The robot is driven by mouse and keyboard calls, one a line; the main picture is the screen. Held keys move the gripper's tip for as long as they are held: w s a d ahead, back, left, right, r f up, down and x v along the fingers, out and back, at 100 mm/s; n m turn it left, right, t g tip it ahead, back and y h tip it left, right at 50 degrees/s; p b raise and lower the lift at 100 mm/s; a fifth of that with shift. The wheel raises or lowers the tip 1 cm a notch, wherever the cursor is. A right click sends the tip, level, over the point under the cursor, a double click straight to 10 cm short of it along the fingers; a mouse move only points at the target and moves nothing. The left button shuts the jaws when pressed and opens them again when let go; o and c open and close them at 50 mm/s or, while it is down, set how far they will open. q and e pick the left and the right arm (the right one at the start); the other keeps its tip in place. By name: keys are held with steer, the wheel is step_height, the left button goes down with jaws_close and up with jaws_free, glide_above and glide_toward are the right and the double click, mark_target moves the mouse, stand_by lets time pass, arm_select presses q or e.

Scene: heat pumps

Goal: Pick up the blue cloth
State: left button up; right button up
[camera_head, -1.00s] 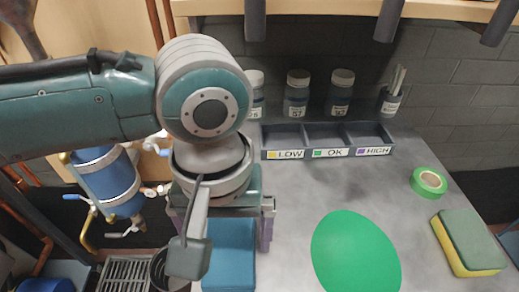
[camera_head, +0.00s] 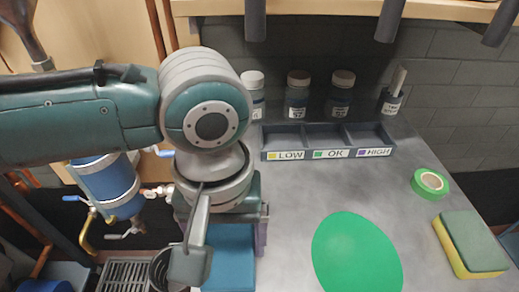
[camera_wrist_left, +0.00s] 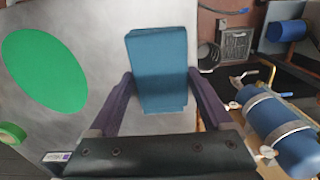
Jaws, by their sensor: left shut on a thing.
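The blue cloth (camera_head: 230,262) is a folded rectangular pad at the front left of the grey worktop, partly hidden under my left arm in the head view. The wrist view shows the cloth (camera_wrist_left: 158,62) between two dark purple fingers, one along each side. My left gripper (camera_head: 228,236), also seen in the wrist view (camera_wrist_left: 161,80), points down and is shut on the cloth. Whether the cloth is clear of the worktop cannot be told. My right gripper is not in view.
A green disc (camera_head: 357,255) lies right of the cloth. Farther right are green tape (camera_head: 430,183) and a sponge (camera_head: 470,245). A divided bin labelled LOW, OK, HIGH (camera_head: 328,154) and several jars stand behind. Blue pipework (camera_head: 107,187) is left of the worktop.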

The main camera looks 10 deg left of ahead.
mark_target(230, 246)
arm_select(q)
step_height(230, 246, up, 10)
steer(key=p, duration=0.2)
stand_by(0.3)
steer(key=o, duration=0.7)
steer(key=c, duration=0.5)
steer(key=shift+c, duration=0.2)
steer(key=shift+r, duration=0.1)
